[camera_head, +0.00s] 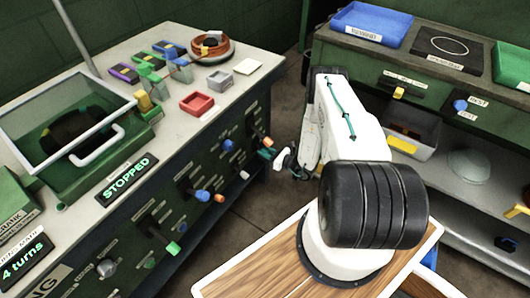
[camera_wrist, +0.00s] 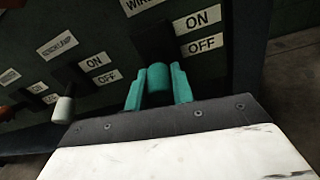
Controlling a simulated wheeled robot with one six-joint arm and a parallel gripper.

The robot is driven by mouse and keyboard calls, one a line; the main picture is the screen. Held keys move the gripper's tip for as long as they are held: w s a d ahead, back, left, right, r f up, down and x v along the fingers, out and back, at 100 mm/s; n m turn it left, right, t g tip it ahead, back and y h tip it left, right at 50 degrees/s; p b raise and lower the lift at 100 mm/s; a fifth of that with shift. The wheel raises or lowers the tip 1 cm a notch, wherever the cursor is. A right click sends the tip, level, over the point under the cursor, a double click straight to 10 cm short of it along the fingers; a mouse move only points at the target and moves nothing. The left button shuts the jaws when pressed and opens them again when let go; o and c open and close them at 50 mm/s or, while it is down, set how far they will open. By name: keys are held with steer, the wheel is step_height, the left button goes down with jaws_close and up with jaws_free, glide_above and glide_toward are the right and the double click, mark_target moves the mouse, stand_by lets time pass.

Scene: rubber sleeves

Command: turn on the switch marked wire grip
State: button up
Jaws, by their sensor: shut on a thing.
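The wire grip switch has a teal, rounded handle (camera_wrist: 158,78) in front of a dark slot in the wrist view. A label starting "WIR" is partly cut off above it, and ON and OFF labels stand to its right. My gripper (camera_wrist: 157,88) has its two teal fingers on either side of the handle and is shut on it. The handle's tip shows at about the height of the OFF label or lower, and its exact position is hard to tell. In the head view, my gripper (camera_head: 279,157) is at the right end of the bench's front panel, and the handle is mostly hidden.
A white-tipped switch (camera_wrist: 63,108) with its own ON and OFF labels stands to the left. The bench (camera_head: 133,185) carries several other coloured levers on its front and a red tray (camera_head: 197,104) on top. A shelf unit (camera_head: 455,85) stands at the right, with floor between.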

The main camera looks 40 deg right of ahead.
steer(key=g, duration=0.1)
steer(key=r+g+h, duration=0.1)
steer(key=g, duration=0.1)
steer(key=shift+s+r, duration=0.1)
steer(key=shift+r, duration=0.2)
steer(key=shift+r+g+h, duration=0.25)
steer(key=shift+g+h, duration=0.05)
steer(key=shift+g, duration=0.4)
steer(key=shift+r+g+h, duration=0.25)
steer(key=shift+g+h, duration=0.05)
steer(key=shift+g, duration=0.4)
steer(key=o, duration=1)
steer(key=shift+s+r, duration=0.1)
steer(key=v, duration=0.7)
steer(key=shift+s+d+r, duration=0.15)
steer(key=shift+r, duration=0.05)
